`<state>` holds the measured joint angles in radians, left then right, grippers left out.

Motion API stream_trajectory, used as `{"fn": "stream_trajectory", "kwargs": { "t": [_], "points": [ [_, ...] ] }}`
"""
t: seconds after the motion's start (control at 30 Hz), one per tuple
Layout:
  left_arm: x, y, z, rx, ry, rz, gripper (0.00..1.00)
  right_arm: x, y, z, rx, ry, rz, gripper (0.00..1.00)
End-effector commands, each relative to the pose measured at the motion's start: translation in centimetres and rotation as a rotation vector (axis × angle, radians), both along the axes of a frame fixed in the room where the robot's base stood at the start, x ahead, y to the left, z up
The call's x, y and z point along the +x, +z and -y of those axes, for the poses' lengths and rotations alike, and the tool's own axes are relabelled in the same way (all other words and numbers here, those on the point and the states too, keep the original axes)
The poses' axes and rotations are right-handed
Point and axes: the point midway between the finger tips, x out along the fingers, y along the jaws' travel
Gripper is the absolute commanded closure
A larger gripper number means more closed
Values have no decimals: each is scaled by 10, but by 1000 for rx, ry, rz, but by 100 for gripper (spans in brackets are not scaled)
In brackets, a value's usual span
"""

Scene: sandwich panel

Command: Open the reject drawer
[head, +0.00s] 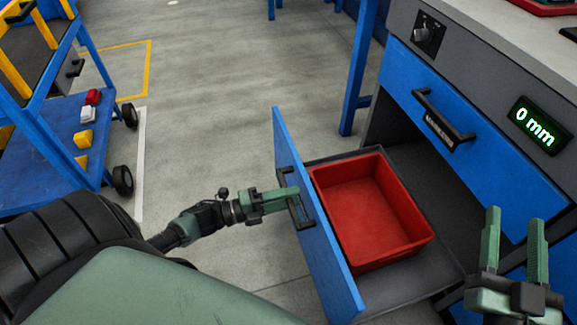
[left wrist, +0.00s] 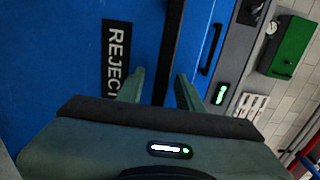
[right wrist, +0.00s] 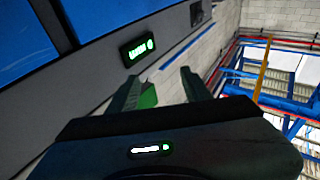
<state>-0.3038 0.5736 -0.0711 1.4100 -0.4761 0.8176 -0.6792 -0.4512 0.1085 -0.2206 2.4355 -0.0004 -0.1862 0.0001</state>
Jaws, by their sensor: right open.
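The reject drawer (head: 315,240) is pulled out from the bench, with its blue front standing clear of the cabinet. Its dark handle (head: 299,212) is on the outer face. In the left wrist view the REJECT label (left wrist: 117,58) sits beside the dark handle bar (left wrist: 172,45). My left gripper (head: 292,194) is at this handle, its fingers either side of the bar and seemingly closed on it; the contact itself is partly hidden. My right gripper (head: 512,240) is open and empty in front of the cabinet at the right.
A red bin (head: 365,210) sits inside the drawer and looks empty. Another closed blue drawer (head: 480,130) is above, beside a display reading 0 mm (head: 538,126). A blue trolley (head: 50,150) stands at the left. Grey floor (head: 220,100) lies clear between.

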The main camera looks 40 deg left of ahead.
Motion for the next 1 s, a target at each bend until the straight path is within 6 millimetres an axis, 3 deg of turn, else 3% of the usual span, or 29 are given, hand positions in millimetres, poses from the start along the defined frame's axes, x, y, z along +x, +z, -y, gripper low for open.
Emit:
{"fn": "stream_trajectory", "kwargs": {
  "t": [0.27,0.7,1.0],
  "points": [
    [-6,0,-4,0,0,-1,64,0,-1,0,-3,0,-11,51],
    [-57,0,-45,1,1,-2,64,1,-48,6,-65,-14,-247,51],
    [-62,0,-48,0,0,0,64,1,-53,7,-70,-16,-267,51]
  ]
}}
